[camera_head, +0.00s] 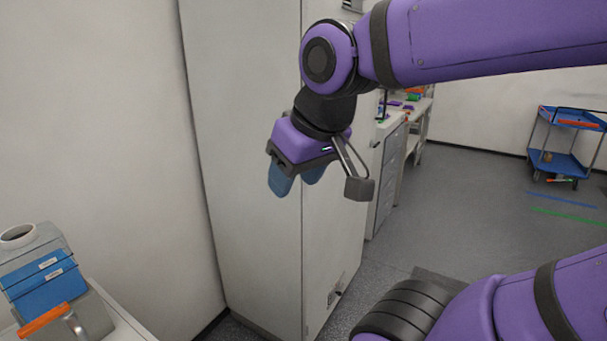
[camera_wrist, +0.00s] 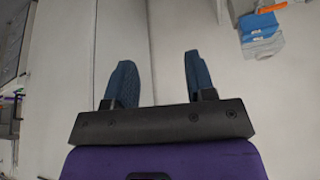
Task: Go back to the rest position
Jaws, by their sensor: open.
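My gripper (camera_head: 297,182) hangs from my purple arm in front of the tall pale cabinet in the head view, with its blue fingers pointing down. In the wrist view the two blue fingers of my gripper (camera_wrist: 157,78) stand apart with nothing between them. The gripper is open and empty. The arm is bent at the dark joint above the gripper.
The tall pale cabinet (camera_head: 245,130) stands behind my gripper. A blue cart (camera_head: 562,145) stands at the far right. The grey floor (camera_head: 460,200) between is open.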

